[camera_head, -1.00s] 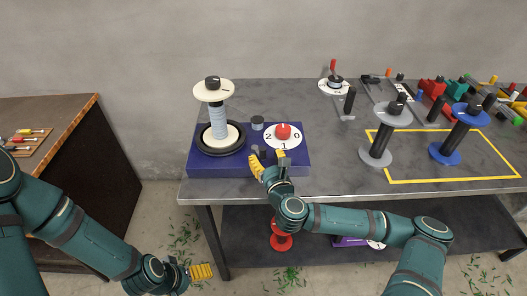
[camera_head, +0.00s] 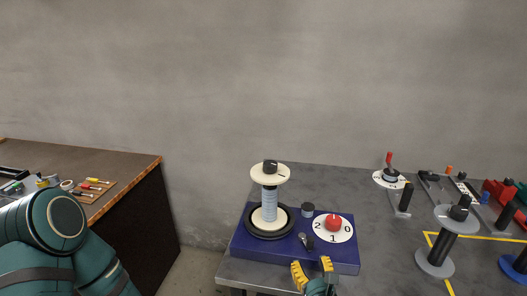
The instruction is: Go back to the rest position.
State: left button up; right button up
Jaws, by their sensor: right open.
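My right gripper (camera_head: 313,272) is at the bottom of the view with its yellow fingers apart and empty, in front of the front edge of the purple base (camera_head: 258,258). On the base stand a white spool with grey-blue wire (camera_head: 269,204) on a black ring, a grey knob (camera_head: 308,209), a small metal lever (camera_head: 305,240) and a white dial with a red knob (camera_head: 333,222). The dial is marked 0, 1 and 2. My left arm (camera_head: 65,235) shows at the lower left; its gripper is out of view.
A grey table (camera_head: 375,235) carries a crank device (camera_head: 391,176), a grey spool (camera_head: 446,240), a blue spool (camera_head: 515,266) and coloured parts at right. A brown bench (camera_head: 125,170) with screwdrivers is at left. A gap separates bench and table.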

jog(key=a+f+n+y, duration=0.1)
jog(key=a+n, duration=0.1)
jog(key=a, duration=0.1)
jog(key=s+a+f+n+g+y, duration=0.1)
jog(key=a+n+y, duration=0.1)
jog(key=s+a+f+n+g+y, duration=0.1)
jog(key=a+n, duration=0.2)
jog(key=shift+s+a+f+y, duration=0.15)
jog(key=shift+a+f+y, duration=0.15)
jog(key=shift+a+y, duration=0.1)
jog(key=s+a+f+n+g+y, duration=0.4)
jog(key=s+a+f+n+g, duration=0.45)
jog(key=n, duration=0.35)
jog(key=s+d+f+n+g+h, duration=0.35)
jog(key=s+f+n, duration=0.2)
jog(key=n, duration=0.25)
jog(key=d+n+g+h, duration=0.2)
jog(key=d+n, duration=0.4)
jog(key=d, duration=0.1)
jog(key=shift+d+f, duration=0.15)
jog(key=shift+d, duration=0.1)
jog(key=shift+s, duration=0.1)
